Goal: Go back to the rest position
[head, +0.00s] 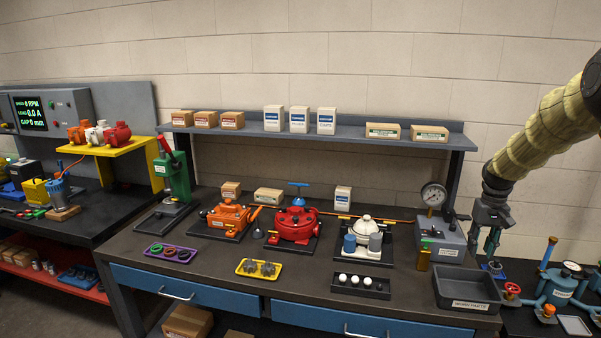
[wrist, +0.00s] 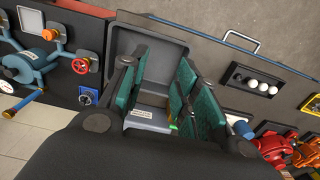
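My gripper (head: 483,250) hangs at the right end of the workbench in the head view, with its fingers pointing down. It is near the gauge box (head: 441,240) and above and behind the grey parts tray (head: 467,290). In the wrist view the green-padded fingers of my gripper (wrist: 160,88) stand apart with nothing between them. The grey tray (wrist: 151,43) shows beyond the fingertips. Part of the gauge box's white label (wrist: 147,117) shows between the fingers.
An orange motor (head: 228,217), a red motor (head: 293,223) and a white motor (head: 364,237) stand on the workbench (head: 215,263). A shelf (head: 355,138) holds several boxes. A blue pump (head: 560,287) stands at the far right. The air around my arm looks clear.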

